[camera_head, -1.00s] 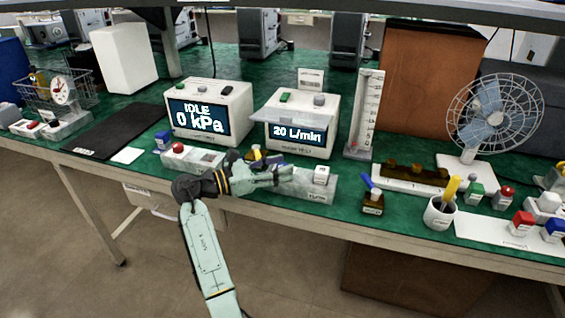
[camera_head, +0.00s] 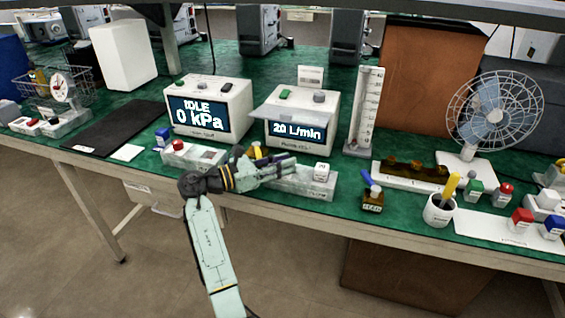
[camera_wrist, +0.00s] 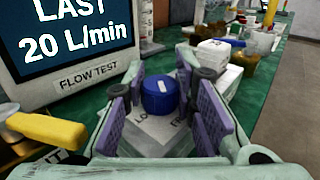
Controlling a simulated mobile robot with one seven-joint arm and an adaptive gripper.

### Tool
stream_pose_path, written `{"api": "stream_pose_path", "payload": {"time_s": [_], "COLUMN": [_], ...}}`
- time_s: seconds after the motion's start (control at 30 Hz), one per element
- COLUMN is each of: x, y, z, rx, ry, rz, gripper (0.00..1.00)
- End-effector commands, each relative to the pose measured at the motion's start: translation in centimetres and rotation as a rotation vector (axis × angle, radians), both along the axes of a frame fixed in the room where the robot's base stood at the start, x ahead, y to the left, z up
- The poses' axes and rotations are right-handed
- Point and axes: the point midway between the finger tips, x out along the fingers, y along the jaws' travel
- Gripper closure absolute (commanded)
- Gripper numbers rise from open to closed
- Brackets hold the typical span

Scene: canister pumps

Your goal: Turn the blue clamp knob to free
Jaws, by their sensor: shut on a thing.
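The blue clamp knob (camera_wrist: 161,97) shows in the wrist view between the two purple-padded fingers of my gripper (camera_wrist: 163,108). The gripper is shut on it. A pale mark shows on the knob's top. The knob stands on a grey block (camera_wrist: 158,133) with partly covered lettering on both sides of it. In the head view my gripper (camera_head: 284,171) lies low over the block (camera_head: 318,190) in front of the flow test box, and its fingers hide the knob.
The flow test box (camera_head: 297,128) reads 20 L/min close behind my gripper. The pressure box (camera_head: 208,110) reads IDLE, 0 kPa. A yellow handle (camera_wrist: 45,130) is near on the left in the wrist view. A white cube (camera_head: 321,172) stands at the block's right end.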

Motion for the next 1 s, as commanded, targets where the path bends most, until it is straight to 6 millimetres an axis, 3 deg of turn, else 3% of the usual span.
{"api": "stream_pose_path", "payload": {"time_s": [0.13, 0.47, 1.0], "x": [0.0, -0.06, -0.18], "y": [0.01, -0.07, -0.19], "z": [0.01, 0.31, -0.05], "rx": [0.0, 0.0, 0.001], "ry": [0.0, 0.002, 0.0], "rz": [0.0, 0.038, 0.406], "gripper": [1.0, 1.0, 1.0]}}
